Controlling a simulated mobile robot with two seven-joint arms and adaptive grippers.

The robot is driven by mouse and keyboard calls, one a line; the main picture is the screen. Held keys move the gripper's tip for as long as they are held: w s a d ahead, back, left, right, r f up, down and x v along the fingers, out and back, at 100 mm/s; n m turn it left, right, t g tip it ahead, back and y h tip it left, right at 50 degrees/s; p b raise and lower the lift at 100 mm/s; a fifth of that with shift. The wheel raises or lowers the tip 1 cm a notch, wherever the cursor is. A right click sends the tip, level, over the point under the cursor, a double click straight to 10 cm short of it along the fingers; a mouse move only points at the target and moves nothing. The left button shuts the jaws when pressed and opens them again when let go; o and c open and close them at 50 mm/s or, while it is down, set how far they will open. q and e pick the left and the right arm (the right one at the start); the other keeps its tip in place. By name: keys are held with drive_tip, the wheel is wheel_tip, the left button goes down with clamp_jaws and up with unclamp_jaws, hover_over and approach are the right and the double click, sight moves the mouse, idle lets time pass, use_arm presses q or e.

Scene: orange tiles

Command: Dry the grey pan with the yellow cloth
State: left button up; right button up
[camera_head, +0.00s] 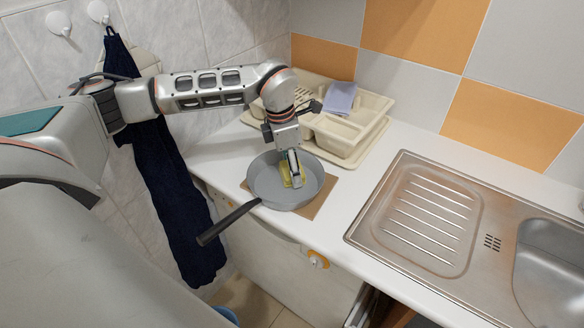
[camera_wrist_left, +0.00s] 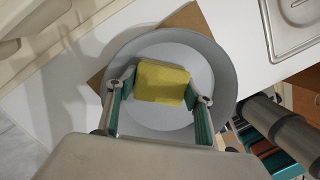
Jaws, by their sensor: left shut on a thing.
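The grey pan (camera_head: 262,184) sits on a brown board (camera_head: 317,205) on the white counter, its dark handle (camera_head: 228,222) reaching over the front edge. The pan also fills the middle of the left wrist view (camera_wrist_left: 222,75). My left gripper (camera_head: 292,180) points down into the pan. It is shut on the yellow cloth (camera_wrist_left: 162,82), which is folded into a small block between the fingers. In the head view the cloth (camera_head: 286,174) is partly hidden by the gripper and lies at the pan's inner floor; I cannot tell if it touches. My right gripper is not in view.
A cream dish rack (camera_head: 345,151) with a bluish-purple folded cloth (camera_head: 340,97) stands behind the pan. A steel sink (camera_head: 430,215) is on the right. A dark towel (camera_head: 172,190) hangs at left. The counter between pan and sink is clear.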

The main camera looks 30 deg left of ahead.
use_arm(q)
wheel_tip(320, 180, up, 3)
drive_tip(key=shift+w+f+p, duration=0.1)
drive_tip(key=shift+f+p, duration=0.1)
drive_tip(key=shift+p, duration=0.1)
wheel_tip(320, 180, up, 10)
drive_tip(key=shift+f, duration=0.25)
idle(0.3)
idle(0.4)
